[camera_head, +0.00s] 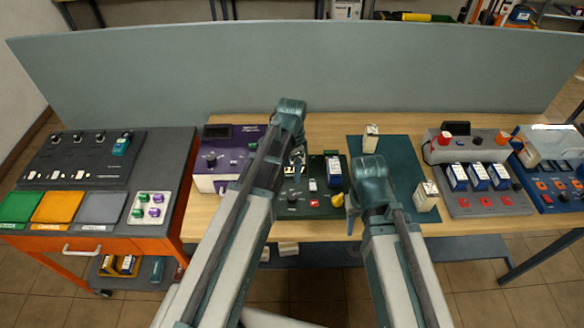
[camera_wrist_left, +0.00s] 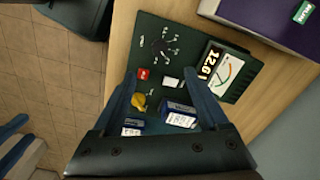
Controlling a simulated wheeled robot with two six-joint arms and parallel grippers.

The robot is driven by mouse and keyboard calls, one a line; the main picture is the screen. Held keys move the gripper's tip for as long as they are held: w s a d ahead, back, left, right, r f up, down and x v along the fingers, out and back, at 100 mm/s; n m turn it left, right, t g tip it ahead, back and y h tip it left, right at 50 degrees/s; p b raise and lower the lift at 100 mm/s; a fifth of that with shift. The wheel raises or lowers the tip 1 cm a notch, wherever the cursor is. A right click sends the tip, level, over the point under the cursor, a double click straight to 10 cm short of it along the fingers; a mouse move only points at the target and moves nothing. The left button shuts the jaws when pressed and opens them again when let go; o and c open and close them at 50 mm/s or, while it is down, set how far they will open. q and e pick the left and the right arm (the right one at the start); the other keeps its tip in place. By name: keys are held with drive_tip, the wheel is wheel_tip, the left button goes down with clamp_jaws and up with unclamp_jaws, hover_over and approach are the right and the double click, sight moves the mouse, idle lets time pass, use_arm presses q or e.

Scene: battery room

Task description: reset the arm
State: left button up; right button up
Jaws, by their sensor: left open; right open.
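My left gripper (camera_head: 297,162) hangs over the dark green tester (camera_head: 325,208) on the wooden table. In the left wrist view the jaws of my left gripper (camera_wrist_left: 160,78) are apart. Beyond and between them are the tester (camera_wrist_left: 150,25) with its meter, a red button, a yellow knob (camera_wrist_left: 139,101) and a blue-and-white battery (camera_wrist_left: 179,114). No object is visibly gripped. My right gripper (camera_head: 350,212) is at the right side of the tester, near its yellow knob (camera_head: 337,199); its jaws are partly hidden by my arm. It is open.
A purple device (camera_head: 215,178) stands left of the tester. A dark green mat (camera_head: 398,152) bears white-labelled batteries (camera_head: 371,138) (camera_head: 427,196). A grey charger (camera_head: 485,203) with several batteries and a blue device (camera_head: 545,190) stand at right. An orange cart (camera_head: 75,243) is at left; a grey panel (camera_head: 300,65) closes the back.

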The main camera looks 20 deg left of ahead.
use_arm(q)
drive_tip(key=s+d+f+n+b, duration=0.3)
drive_tip(key=s+d, duration=0.2)
drive_tip(key=s, duration=0.2)
drive_tip(key=s+d+f+n+y+b, duration=0.1)
drive_tip(key=s+d+f+n+b, duration=0.2)
drive_tip(key=s, duration=0.5)
drive_tip(key=shift+d+f+b, duration=0.55)
drive_tip(key=shift+d+b, duration=0.05)
drive_tip(key=shift+d, duration=0.6)
use_arm(e)
wheel_tip(320, 180, down, 7)
drive_tip(key=shift+f, duration=0.15)
use_arm(q)
drive_tip(key=shift+s, duration=0.1)
